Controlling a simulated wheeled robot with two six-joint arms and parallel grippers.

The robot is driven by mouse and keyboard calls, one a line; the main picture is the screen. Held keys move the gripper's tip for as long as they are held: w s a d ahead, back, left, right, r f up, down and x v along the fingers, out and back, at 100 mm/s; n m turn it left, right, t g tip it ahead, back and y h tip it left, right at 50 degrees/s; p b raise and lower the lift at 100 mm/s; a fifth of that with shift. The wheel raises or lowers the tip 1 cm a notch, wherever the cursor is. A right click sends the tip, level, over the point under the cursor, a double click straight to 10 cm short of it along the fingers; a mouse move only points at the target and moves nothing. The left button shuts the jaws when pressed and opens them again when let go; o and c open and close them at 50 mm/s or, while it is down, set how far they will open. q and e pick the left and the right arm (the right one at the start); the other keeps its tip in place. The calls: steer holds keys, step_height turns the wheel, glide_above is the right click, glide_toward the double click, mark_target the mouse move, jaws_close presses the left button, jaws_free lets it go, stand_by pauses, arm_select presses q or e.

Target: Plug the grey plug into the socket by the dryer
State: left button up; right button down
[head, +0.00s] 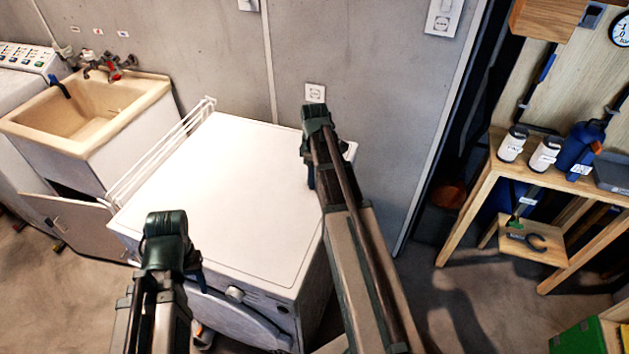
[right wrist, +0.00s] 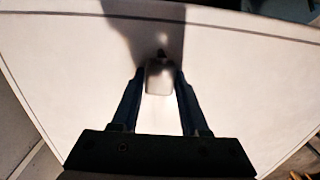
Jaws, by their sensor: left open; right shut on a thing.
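The dryer (head: 240,190) is white and stands against the grey wall. A white socket (head: 315,93) is on the wall just behind the dryer's back edge. My right gripper (head: 317,115) is above the back right of the dryer top, just in front of and below that socket in the picture. In the right wrist view my right gripper (right wrist: 160,85) is shut on the pale grey plug (right wrist: 158,80), with a dark tip pointing away. The plug is hidden in the head view. My left gripper (head: 165,225) is open over the dryer's front left edge; its fingers are mostly hidden.
A white wire rack (head: 160,150) stands along the dryer's left side, beside a beige sink (head: 90,110). Another wall plate (head: 442,20) is higher to the right. A wooden workbench (head: 480,185) with bottles is at right. The dryer top is clear.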

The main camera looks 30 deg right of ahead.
steer(key=shift+r, duration=0.15)
steer(key=shift+r+p, duration=0.7)
steer(key=shift+p, duration=0.2)
step_height(320, 180, up, 3)
steer(key=shift+f+p, duration=0.2)
steer(key=shift+p, duration=1.05)
steer(key=s+a, duration=0.3)
steer(key=s, duration=0.1)
steer(key=s+a, duration=0.3)
steer(key=s, duration=0.2)
steer(key=s+a, duration=0.2)
steer(key=s, duration=0.2)
steer(key=shift+s+a+r+p, duration=0.2)
steer(key=shift+a+r+p, duration=0.15)
steer(key=shift+a, duration=0.05)
